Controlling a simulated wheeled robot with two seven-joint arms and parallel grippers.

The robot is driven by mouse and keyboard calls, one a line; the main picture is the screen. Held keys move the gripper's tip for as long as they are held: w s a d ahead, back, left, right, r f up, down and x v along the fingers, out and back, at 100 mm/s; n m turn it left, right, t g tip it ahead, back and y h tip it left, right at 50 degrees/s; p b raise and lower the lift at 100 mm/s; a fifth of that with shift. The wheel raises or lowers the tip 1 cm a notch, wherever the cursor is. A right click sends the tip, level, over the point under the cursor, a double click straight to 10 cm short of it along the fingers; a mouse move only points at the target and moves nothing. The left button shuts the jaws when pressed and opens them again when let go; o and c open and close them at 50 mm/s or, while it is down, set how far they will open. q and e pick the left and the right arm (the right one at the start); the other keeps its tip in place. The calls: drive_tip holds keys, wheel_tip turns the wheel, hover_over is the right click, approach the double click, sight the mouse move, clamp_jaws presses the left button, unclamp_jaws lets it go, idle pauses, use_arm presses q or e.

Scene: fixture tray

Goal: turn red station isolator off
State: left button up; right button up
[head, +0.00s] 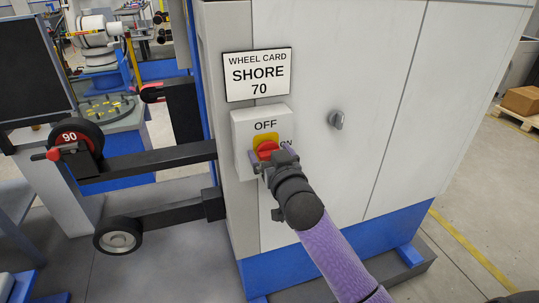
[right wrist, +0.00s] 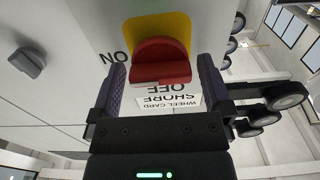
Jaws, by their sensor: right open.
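The red isolator knob (head: 267,149) sits on a yellow plate in a light grey switch box (head: 245,161) on the cabinet front. OFF is printed above the knob and ON to its right, partly hidden by my gripper. My right gripper (head: 271,162) is at the knob from the lower right. In the right wrist view, which is upside down, the red knob (right wrist: 161,62) lies between the two open fingers (right wrist: 161,82), with a gap visible on each side. Which mark the knob points at is hard to tell. My left gripper is not in view.
A sign reading WHEEL CARD SHORE 70 (head: 257,74) is fixed above the switch box. A small grey cabinet handle (head: 336,119) sticks out to the right. Dark bars with wheels, one marked 90 (head: 70,138), stand at left. Open floor lies at right.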

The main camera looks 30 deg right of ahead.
drive_tip(key=shift+w, duration=0.25)
drive_tip(key=shift+c, duration=0.5)
drive_tip(key=c, duration=1)
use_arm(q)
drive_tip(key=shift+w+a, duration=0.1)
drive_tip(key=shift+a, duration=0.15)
